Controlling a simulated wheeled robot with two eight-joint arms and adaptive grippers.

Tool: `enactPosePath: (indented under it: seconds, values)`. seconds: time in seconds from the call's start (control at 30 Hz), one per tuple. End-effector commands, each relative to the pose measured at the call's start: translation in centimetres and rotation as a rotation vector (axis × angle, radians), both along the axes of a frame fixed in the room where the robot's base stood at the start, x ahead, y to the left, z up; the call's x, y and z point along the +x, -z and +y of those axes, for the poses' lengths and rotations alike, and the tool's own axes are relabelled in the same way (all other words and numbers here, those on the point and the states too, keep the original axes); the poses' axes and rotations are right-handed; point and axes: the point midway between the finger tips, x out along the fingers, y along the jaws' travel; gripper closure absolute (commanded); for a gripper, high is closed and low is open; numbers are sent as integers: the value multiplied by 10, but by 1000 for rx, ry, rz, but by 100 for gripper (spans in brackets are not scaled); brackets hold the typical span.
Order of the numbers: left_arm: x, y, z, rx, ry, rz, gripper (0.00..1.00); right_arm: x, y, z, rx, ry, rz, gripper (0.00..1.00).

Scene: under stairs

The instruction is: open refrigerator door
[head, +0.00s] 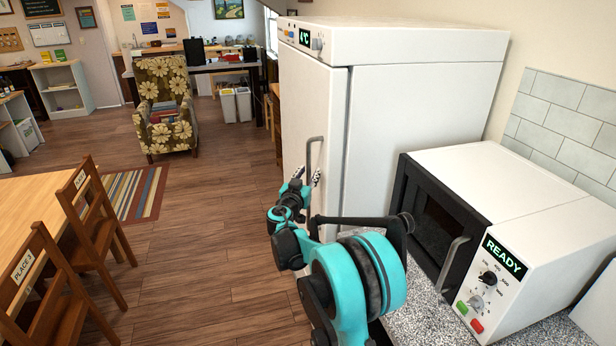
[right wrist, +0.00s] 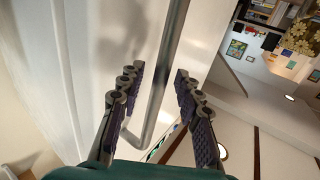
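The white refrigerator (head: 400,105) stands in the middle right of the head view, with a 4°C display on top. Its door (head: 311,105) faces left and looks shut. A grey bar handle (head: 309,152) runs upright on the door. My right gripper (head: 305,180) is at the lower part of this handle. In the right wrist view the handle (right wrist: 161,80) passes between the two spread fingers of the gripper (right wrist: 152,90), with a gap on each side. The handle's lower end bends in to the door. My left gripper is not in view.
A microwave (head: 540,205) sits on a speckled counter (head: 425,312) right of my right arm, close to it. Wooden chairs (head: 95,215) and a table (head: 25,205) stand at the left. The wooden floor (head: 215,230) before the door is clear.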

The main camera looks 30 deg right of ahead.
Motion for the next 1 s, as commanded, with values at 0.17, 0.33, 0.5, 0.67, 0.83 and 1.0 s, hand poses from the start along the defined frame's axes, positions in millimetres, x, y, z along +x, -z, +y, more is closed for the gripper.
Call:
enactPosePath:
  seconds: [0.17,0.33,0.5,0.67,0.83,1.0]
  values:
    - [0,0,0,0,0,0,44,2,0,-2,0,0,0,66]
    - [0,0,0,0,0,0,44,1,0,-2,0,0,0,82]
    - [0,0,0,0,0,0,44,1,0,-2,0,0,0,100]
    - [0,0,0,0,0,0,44,1,0,-2,0,0,0,100]
    - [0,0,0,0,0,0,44,2,-1,1,0,3,0,100]
    - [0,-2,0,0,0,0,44,7,-1,16,1,23,1,100]
